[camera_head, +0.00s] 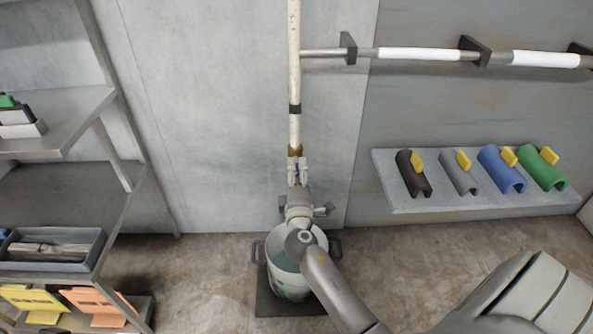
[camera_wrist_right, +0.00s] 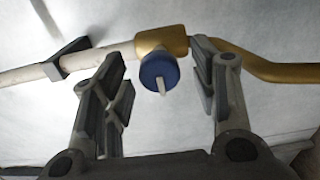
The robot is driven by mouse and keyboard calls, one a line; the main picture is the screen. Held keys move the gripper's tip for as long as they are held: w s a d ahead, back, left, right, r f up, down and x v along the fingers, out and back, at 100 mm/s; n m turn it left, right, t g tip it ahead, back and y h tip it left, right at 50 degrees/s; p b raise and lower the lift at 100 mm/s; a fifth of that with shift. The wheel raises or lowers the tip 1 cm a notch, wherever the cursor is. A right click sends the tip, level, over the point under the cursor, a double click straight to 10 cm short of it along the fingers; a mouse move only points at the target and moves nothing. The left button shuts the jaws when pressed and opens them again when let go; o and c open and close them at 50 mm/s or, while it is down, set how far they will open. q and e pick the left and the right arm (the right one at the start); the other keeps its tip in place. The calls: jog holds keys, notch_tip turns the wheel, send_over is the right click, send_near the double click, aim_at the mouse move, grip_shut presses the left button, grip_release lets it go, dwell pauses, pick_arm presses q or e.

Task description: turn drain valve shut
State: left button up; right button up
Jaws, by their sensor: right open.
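The drain valve has a brass body (camera_head: 295,151) at the lower end of the white vertical pipe in the head view. In the right wrist view its brass body (camera_wrist_right: 164,38) carries a round blue knob (camera_wrist_right: 153,70) with a pale lever pointing down. My right gripper (camera_head: 298,168) is at the valve, above the bucket. In the right wrist view the gripper (camera_wrist_right: 158,62) is open, one finger on each side of the knob, with visible gaps and nothing held. In the head view my gripper mostly hides the knob. My left gripper is not in view.
A white bucket (camera_head: 257,268) with liquid stands on a dark mat (camera_head: 268,303) below the valve. A shelf (camera_head: 410,203) with coloured half-pipe covers is on the right wall. A metal rack (camera_head: 70,140) with boxes stands at left. A horizontal pipe (camera_head: 420,54) runs along the wall.

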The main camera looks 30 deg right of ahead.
jog(key=v, duration=1)
jog(key=shift+s, duration=0.15)
